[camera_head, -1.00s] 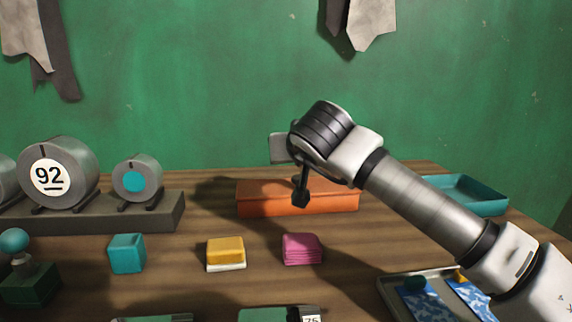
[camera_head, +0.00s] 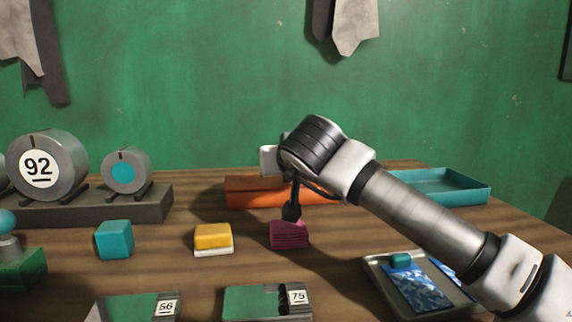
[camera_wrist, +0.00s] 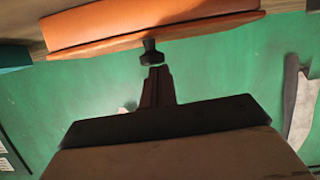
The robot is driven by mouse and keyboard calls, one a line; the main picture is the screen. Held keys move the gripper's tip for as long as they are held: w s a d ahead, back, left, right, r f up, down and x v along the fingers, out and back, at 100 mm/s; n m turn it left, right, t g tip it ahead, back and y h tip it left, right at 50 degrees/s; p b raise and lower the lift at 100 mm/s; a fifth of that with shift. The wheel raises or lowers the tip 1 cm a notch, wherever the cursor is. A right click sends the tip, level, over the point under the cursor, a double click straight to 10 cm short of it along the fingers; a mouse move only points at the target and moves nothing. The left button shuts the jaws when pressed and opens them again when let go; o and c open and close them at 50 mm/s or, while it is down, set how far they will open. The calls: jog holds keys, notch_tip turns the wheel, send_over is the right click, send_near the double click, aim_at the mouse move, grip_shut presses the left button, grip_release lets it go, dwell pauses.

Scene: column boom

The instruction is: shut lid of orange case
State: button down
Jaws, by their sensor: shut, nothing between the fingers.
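The orange case (camera_head: 255,194) is a long, low box at the back of the table, partly behind my arm. Its lid looks down or nearly down; I cannot tell whether a small gap remains. In the wrist view, which is upside down, the case (camera_wrist: 150,23) spans the top, with a dark seam between two orange parts. My gripper (camera_head: 291,213) is shut and empty, pointing down at the case's near side, just behind the magenta block in the picture. In the wrist view its fingertips (camera_wrist: 151,52) overlap the case's edge; contact cannot be told.
A magenta block (camera_head: 289,235), a yellow-and-white block (camera_head: 213,239) and a teal cube (camera_head: 114,239) stand in front. A teal tray (camera_head: 450,187) is at the back right, a metal tray (camera_head: 375,275) at the front right. Grey drums (camera_head: 47,165) stand at left.

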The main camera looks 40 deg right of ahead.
jog(key=shift+f+g, duration=0.3)
jog(key=shift+f, duration=0.75)
jog(key=r+p+v, duration=0.1)
jog(key=v, duration=0.7)
jog(key=shift+r, duration=0.3)
